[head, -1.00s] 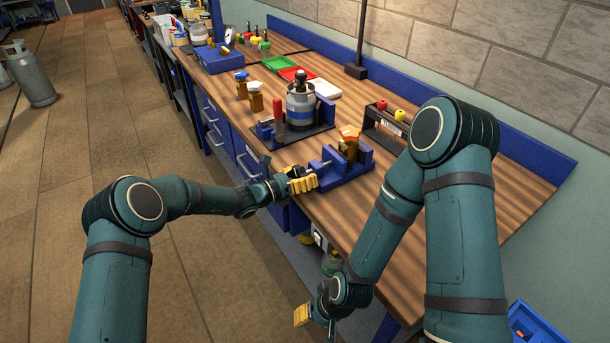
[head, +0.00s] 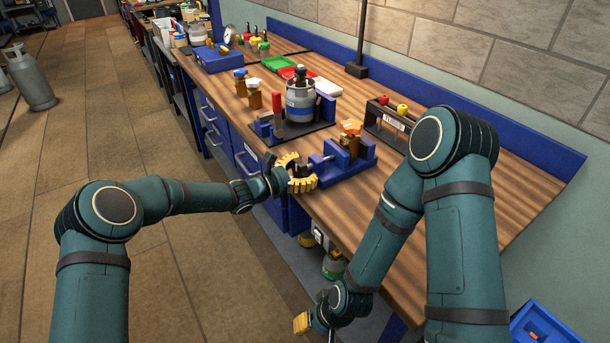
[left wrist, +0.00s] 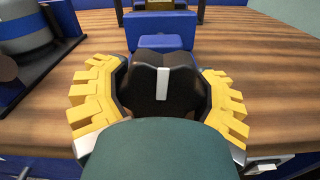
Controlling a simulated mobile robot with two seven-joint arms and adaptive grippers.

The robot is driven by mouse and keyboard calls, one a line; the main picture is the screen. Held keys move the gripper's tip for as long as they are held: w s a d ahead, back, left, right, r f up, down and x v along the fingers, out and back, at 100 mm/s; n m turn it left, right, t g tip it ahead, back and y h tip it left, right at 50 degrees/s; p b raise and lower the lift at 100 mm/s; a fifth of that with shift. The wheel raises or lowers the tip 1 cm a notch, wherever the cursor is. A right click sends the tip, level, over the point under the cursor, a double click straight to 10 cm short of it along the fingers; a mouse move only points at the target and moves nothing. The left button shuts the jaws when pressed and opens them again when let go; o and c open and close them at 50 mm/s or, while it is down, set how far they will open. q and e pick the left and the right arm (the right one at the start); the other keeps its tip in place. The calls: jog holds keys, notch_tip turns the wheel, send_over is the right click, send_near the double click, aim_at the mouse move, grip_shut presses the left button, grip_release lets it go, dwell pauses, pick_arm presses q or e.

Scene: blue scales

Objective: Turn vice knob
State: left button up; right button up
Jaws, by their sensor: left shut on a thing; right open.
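The blue vice (head: 347,170) sits at the front edge of the wooden bench with an orange-topped brass part (head: 350,138) in its jaws. In the left wrist view its black lobed knob (left wrist: 145,85) carries a white stripe that stands upright in the picture. My left gripper (head: 302,173) is at the vice's screw end, shut on the knob, with its yellow fingers (left wrist: 163,98) on either side of it. My palm hides the knob's lower part. My right gripper (head: 301,323) is open and empty, low in front of the bench; its fingers show only partly.
A grey-blue canister (head: 300,103) and a red-handled tool (head: 277,110) stand on a dark base left of the vice. A black rack (head: 386,122) with red and yellow knobs is behind it.

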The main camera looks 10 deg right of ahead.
pick_arm(q)
jog(key=shift+a+f+m+b, duration=0.1)
jog(key=shift+m+b, duration=0.35)
jog(key=shift+m, duration=0.05)
jog(key=o, duration=1.2)
jog(key=v, duration=1.2)
